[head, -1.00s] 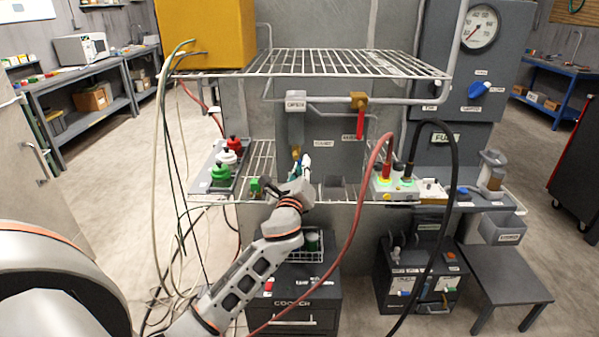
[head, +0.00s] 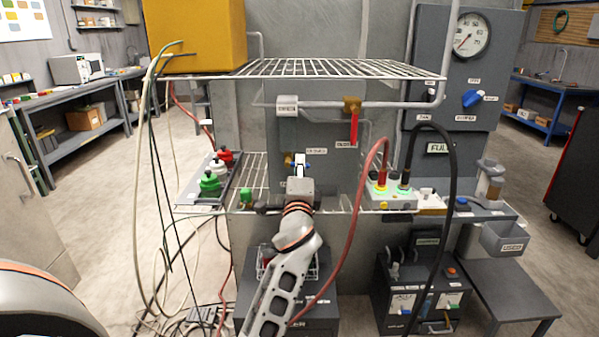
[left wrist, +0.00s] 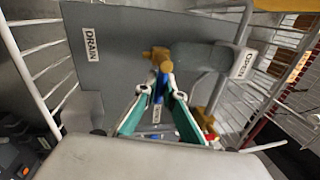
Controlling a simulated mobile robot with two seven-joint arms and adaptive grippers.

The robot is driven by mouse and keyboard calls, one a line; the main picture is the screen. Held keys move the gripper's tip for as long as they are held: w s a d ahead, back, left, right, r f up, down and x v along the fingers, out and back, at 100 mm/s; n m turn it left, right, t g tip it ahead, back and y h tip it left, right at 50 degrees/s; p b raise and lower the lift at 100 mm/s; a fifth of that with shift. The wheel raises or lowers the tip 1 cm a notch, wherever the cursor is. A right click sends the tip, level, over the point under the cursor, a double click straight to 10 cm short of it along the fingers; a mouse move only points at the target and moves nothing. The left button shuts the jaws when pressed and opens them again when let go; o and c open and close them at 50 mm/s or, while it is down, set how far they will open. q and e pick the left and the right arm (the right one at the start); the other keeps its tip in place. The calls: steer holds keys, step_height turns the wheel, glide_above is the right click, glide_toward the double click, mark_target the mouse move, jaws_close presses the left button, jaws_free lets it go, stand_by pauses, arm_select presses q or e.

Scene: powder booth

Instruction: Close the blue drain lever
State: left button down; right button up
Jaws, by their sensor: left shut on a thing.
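The blue drain lever (left wrist: 159,86) hangs from a brass valve (left wrist: 157,58) in the left wrist view. A "DRAIN" label (left wrist: 91,44) is on the grey panel to its left. My left gripper (left wrist: 160,93) is shut on the lever, with its white-tipped, green-sided fingers on either side of it. In the head view, my left gripper (head: 299,166) is against the panel below the grey pipe, and a bit of the blue lever (head: 308,165) shows beside it. The lever's far side is hidden by the fingers. My right gripper is not in view.
A red-handled valve (head: 354,126) hangs to the right. A red hose (head: 362,200) and a black hose (head: 452,170) loop on the right. The wire shelf (head: 340,68) is overhead.

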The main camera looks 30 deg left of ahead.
arm_select(q)
steer(key=shift+n, duration=0.7)
steer(key=shift+r+y, duration=0.15)
steer(key=shift+y, duration=0.25)
steer(key=c, duration=2.2)
jaws_free()
steer(key=shift+o, duration=0.2)
